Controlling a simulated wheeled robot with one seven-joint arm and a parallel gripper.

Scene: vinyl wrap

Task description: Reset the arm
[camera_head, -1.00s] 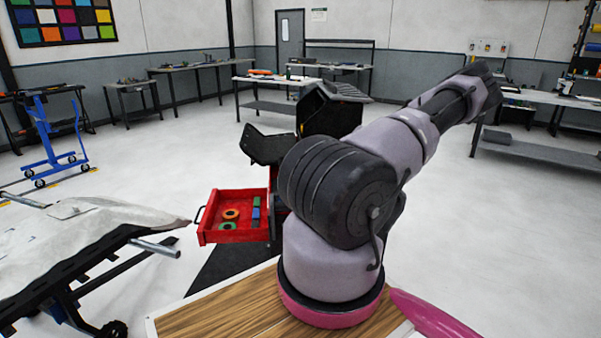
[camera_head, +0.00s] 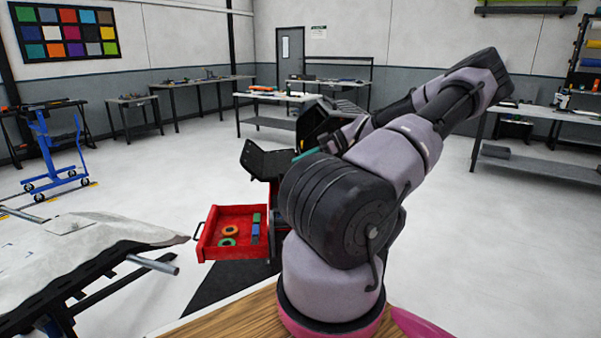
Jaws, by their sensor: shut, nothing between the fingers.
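My arm (camera_head: 345,265) rises from its base at the lower middle, with a black ribbed shoulder joint and pale purple links. It reaches up to the right to a raised elbow (camera_head: 480,75) and folds back behind the upper arm. The dark end of my gripper (camera_head: 334,142) shows in part to the left of the upper arm, in front of the black cart. It is small there and mostly hidden by my own arm. It is shut and holds nothing that I can see.
A red open drawer (camera_head: 206,236) holds orange, green and blue parts. It juts from a black cart (camera_head: 268,160) close to my arm. A covered panel on a stand (camera_head: 80,240) is at the left. Workbenches (camera_head: 275,97) line the back. The floor (camera_head: 480,250) at the right is clear.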

